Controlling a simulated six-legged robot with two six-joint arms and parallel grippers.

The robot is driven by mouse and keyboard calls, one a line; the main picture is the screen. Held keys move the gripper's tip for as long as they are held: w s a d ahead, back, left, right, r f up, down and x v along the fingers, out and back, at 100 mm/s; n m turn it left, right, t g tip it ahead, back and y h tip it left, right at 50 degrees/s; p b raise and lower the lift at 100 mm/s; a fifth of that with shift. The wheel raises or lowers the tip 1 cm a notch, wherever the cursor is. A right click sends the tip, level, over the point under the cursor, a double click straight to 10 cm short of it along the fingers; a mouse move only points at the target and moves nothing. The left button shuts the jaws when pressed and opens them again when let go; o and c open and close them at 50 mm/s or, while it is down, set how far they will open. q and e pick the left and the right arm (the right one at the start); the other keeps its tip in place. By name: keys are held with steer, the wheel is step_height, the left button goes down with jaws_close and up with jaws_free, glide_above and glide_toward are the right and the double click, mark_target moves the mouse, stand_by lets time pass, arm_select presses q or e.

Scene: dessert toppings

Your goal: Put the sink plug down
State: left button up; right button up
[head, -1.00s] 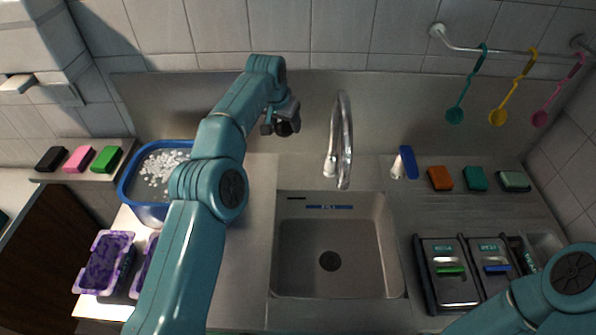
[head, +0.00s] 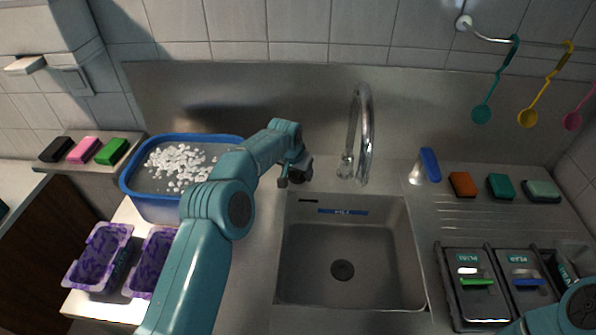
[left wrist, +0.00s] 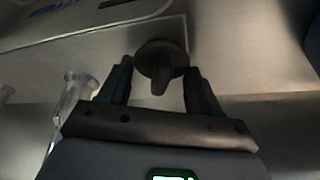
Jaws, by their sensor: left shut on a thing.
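My left gripper (head: 294,180) is at the back left corner of the sink (head: 350,245), low over the steel counter. It is shut on the dark round sink plug (left wrist: 160,62), which shows between the fingertips in the left wrist view. In the head view the plug is a small dark shape (head: 303,170), partly hidden by the gripper. I cannot tell whether the plug touches the counter. The sink is empty, with a dark drain hole (head: 342,270) in its floor.
The faucet (head: 363,130) rises right of the gripper, behind the sink. A blue-rimmed tub (head: 130,185) of white pieces stands left, with purple trays (head: 97,258) in front. Sponges (head: 462,184) and lidded containers (head: 474,285) are on the right.

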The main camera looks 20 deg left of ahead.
arm_select(q)
steer(key=shift+s+f, duration=0.1)
steer(key=shift+f, duration=0.1)
steer(key=o, duration=0.6)
steer(key=shift+f, duration=0.15)
steer(key=o, duration=0.5)
steer(key=shift+c, duration=0.2)
